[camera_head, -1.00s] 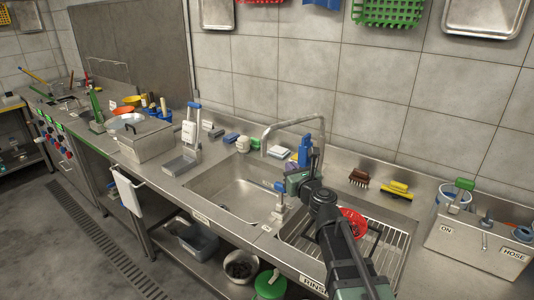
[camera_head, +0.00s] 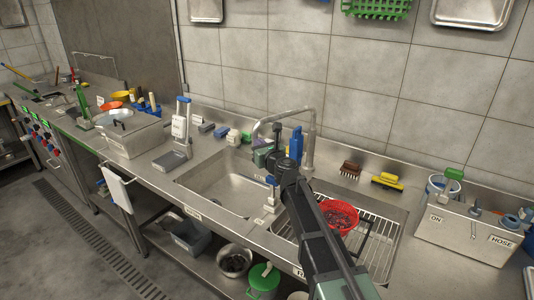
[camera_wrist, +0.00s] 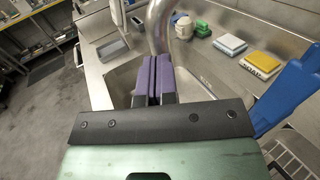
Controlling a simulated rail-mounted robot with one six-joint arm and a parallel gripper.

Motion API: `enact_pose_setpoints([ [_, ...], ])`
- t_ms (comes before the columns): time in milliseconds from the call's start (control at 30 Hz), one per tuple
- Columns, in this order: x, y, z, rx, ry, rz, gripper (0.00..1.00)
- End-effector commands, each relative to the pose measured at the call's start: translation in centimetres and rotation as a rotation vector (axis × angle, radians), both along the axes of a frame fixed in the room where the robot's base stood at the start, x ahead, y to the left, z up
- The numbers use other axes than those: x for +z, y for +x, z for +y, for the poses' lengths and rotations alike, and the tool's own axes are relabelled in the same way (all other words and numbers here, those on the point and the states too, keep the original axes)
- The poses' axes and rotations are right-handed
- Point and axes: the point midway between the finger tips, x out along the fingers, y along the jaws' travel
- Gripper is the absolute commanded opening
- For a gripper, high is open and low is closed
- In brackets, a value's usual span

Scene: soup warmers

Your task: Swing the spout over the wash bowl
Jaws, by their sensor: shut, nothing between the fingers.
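The spout (camera_head: 284,113) is a curved grey metal pipe on an upright post behind the sink. Its arch reaches left, with its free end close to my gripper, near the back right of the left basin. I take that basin as the wash bowl (camera_head: 217,182), since the right one bears a RINSE label. My gripper (camera_head: 260,146) is raised at the spout's free end. In the wrist view its purple fingers (camera_wrist: 153,78) are shut together and empty, with the spout pipe (camera_wrist: 158,25) right behind their tips. I cannot tell whether they touch.
The rinse basin (camera_head: 388,240) at right holds a rack and red colander (camera_head: 338,217). Sponges (camera_wrist: 230,45) line the back ledge.

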Motion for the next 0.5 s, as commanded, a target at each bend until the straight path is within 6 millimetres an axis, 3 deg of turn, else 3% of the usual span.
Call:
enact_pose_setpoints([
  [500, 0.0, 0.78, 0.43, 0.0, 0.0, 0.0, 0.0],
])
